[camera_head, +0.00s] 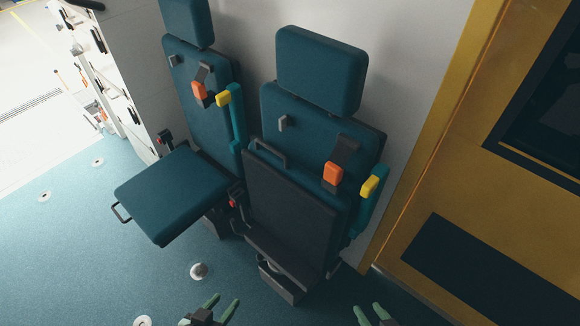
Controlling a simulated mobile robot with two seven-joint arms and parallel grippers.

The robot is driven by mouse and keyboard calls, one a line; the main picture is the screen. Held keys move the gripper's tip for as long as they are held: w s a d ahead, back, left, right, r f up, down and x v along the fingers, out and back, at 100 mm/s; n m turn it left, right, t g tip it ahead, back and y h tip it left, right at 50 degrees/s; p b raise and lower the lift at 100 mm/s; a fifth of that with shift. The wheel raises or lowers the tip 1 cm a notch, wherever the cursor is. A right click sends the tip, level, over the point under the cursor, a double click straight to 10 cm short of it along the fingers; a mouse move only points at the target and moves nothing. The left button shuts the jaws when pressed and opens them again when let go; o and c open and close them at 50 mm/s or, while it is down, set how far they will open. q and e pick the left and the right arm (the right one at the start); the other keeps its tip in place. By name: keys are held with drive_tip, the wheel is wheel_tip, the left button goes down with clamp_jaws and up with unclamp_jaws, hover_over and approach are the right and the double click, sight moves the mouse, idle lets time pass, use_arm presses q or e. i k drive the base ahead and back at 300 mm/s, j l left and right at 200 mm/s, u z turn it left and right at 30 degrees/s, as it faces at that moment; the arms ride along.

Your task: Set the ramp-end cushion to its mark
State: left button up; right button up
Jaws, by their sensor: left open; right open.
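Two teal seats stand against the wall. The left seat's cushion (175,193) is folded down, roughly level, with a black loop handle at its front left edge. This seat is the one nearer the bright opening. The right seat's cushion (290,210) is folded up against its backrest, its dark underside facing me, with a handle at its top. I cannot make out which feature is the mark. My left gripper (225,304) is open and empty at the bottom edge, below the seats. My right gripper (371,311) is open and empty at the bottom edge, further right. Neither touches a cushion.
Orange buckles (333,174) and yellow-ended teal armrests (366,202) sit on the backrests. A yellow door panel (500,190) stands on the right. Round fittings (199,271) dot the blue floor (80,250), which is open at left. White equipment (100,75) lines the opening.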

sight(169, 196)
drive_tip(key=k+j+u, duration=0.15)
drive_tip(key=u, duration=0.25)
drive_tip(key=j+u, duration=0.25)
drive_tip(key=u, duration=0.15)
drive_tip(key=k+j+u, duration=0.15)
drive_tip(key=u, duration=0.3)
drive_tip(key=i+j+z, duration=0.1)
drive_tip(key=z, duration=0.6)
drive_tip(key=i+j+z, duration=0.2)
drive_tip(key=j+z, duration=0.15)
drive_tip(key=i+j+z, duration=0.15)
drive_tip(key=j+z, duration=0.25)
drive_tip(key=i+j+z, duration=0.15)
drive_tip(key=j, duration=0.3)
drive_tip(key=j+z, duration=0.15)
drive_tip(key=j, duration=0.25)
drive_tip(key=i+j, duration=0.1)
drive_tip(key=j, duration=0.35)
drive_tip(key=i+j, duration=0.1)
drive_tip(key=j, duration=0.35)
drive_tip(key=i+j+z, duration=0.1)
drive_tip(key=j, duration=0.35)
drive_tip(key=i+j, duration=0.1)
drive_tip(key=j, duration=0.35)
